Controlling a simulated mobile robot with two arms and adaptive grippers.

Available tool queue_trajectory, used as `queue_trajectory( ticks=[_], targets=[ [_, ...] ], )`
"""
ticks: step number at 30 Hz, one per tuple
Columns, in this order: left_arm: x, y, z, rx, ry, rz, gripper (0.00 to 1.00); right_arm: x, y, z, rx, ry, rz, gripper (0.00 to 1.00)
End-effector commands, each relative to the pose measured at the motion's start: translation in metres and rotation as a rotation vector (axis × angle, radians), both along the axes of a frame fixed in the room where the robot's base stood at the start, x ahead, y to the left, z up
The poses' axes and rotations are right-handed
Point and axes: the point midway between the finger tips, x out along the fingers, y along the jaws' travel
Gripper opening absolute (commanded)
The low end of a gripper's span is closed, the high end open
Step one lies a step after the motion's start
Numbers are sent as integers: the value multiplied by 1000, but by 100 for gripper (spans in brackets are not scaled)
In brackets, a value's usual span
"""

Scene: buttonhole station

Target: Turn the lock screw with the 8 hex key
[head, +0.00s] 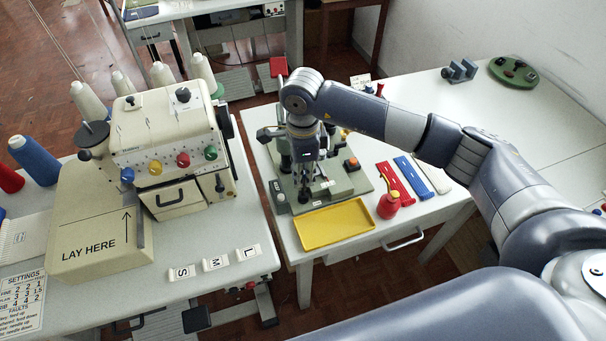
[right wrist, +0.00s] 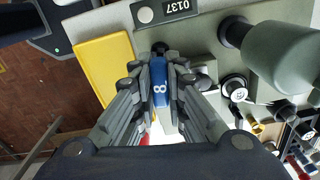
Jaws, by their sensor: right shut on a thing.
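My right gripper (right wrist: 158,95) is shut on the blue handle of the 8 hex key (right wrist: 160,85), which shows a white 8 in the right wrist view. A black round part (right wrist: 160,47) sits at the far end of the handle, against the grey machine plate. I cannot tell whether it is the lock screw or part of the key, nor whether the key is seated. In the head view my right gripper (head: 304,160) is over the grey machine base (head: 345,200), and the arm hides the key and screw. My left gripper is not in view.
A yellow tray (head: 333,224) lies in front of the machine. A cream sewing machine (head: 165,130) stands left, across a gap between the tables.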

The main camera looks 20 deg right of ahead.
Motion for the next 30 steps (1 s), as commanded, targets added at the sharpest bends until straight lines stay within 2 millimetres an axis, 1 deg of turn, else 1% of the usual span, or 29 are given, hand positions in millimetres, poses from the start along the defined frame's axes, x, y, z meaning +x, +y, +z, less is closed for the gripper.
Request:
queue_trajectory(
  ticks=[8,24,26,27,29,30],
  targets=[
    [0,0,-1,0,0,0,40,0,0,0,0,0,7,0],
    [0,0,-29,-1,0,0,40,1,0,-2,0,-3,259,0],
    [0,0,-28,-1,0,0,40,0,0,0,0,-2,272,0],
    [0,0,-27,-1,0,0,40,0,0,1,0,-2,270,19],
    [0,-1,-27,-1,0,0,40,0,0,1,0,-1,270,32],
    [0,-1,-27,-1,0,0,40,0,0,0,0,-1,269,35]
  ],
)
